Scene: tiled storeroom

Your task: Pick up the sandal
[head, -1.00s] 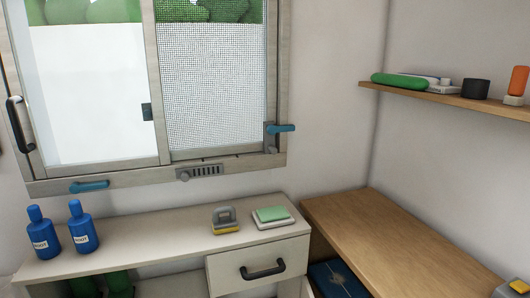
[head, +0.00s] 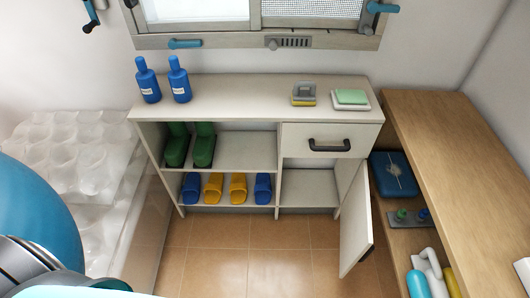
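The sandals stand in a row on the lower shelf of the white cabinet (head: 253,90). From left to right there is a blue sandal (head: 191,188), a yellow sandal (head: 213,187), another yellow sandal (head: 238,187) and a second blue sandal (head: 263,188). They look clog-like, and none is covered by anything. Large teal and dark parts of my arm show at the lower left. Neither gripper is in view.
Green boots (head: 204,145) stand on the shelf above. Two blue bottles (head: 147,80) stand on the cabinet top. The cabinet door (head: 356,218) hangs open at right. Bubble wrap (head: 80,150) lies at left, a wooden bench (head: 450,150) at right. The tiled floor (head: 250,240) in front is clear.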

